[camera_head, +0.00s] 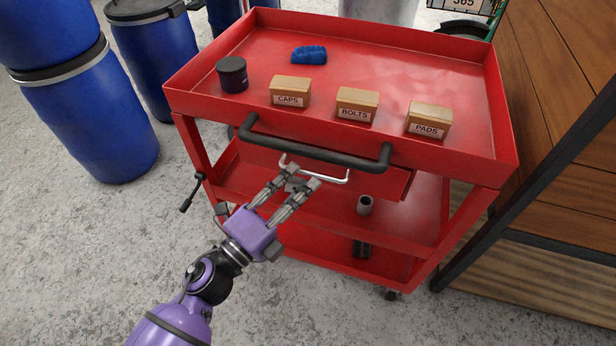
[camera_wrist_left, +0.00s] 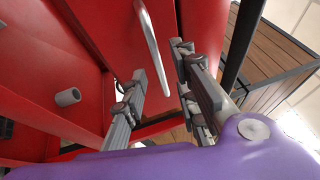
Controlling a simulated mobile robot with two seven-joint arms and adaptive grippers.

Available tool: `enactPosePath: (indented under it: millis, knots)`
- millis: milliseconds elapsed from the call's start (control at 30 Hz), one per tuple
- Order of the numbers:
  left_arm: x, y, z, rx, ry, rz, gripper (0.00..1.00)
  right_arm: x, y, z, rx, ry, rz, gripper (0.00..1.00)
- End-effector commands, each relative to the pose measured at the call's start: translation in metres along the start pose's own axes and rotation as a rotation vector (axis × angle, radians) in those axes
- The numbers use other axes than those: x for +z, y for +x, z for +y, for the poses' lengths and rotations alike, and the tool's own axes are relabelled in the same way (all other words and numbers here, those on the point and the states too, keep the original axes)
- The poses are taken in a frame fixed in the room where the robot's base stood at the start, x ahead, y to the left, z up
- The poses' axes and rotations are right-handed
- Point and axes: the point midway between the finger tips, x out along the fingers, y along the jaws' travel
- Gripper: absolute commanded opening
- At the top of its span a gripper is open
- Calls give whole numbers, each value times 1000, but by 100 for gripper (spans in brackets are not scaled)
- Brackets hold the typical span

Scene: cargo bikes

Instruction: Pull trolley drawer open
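The red trolley (camera_head: 205,145) has a shallow drawer (camera_head: 385,182) under its top tray, with a thin silver handle (camera_head: 335,179) on its front. My left gripper (camera_head: 304,177) is at the drawer front, its two fingers apart and nothing held. Its fingertips overlap the handle in the head view. In the left wrist view the handle (camera_wrist_left: 150,38) runs down into the gap between the open fingers (camera_wrist_left: 160,65). I cannot tell whether either finger touches it. The drawer looks shut or nearly so. My right gripper is not in view.
A thick black push bar (camera_head: 315,152) juts out above the drawer. The top tray holds a black jar (camera_head: 232,74), a blue item (camera_head: 309,55) and three labelled boxes (camera_head: 357,104). A grey cylinder (camera_head: 364,205) stands on the shelf below. Blue drums (camera_head: 85,120) stand left; wooden panelling (camera_head: 560,60) is right.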

Motion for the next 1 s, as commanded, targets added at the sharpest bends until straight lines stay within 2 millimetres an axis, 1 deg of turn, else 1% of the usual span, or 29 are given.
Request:
enactPosePath:
  millis: [33,100,200,500,533,700,733,1000]
  knots:
    - [0,8,0,0,1,-1,27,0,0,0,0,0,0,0]
    - [0,16,0,0,0,0,27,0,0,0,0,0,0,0]
    - [0,24,0,1,-1,-1,27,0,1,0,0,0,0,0]
    - [0,27,1,2,-3,-3,27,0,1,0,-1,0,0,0]
    - [0,27,1,2,-3,-3,26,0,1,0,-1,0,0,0]
    - [0,27,1,2,-3,-3,3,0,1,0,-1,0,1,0]
    - [1,27,1,2,-3,-3,0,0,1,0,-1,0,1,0]
    - [1,27,1,2,-2,-3,0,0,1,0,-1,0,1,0]
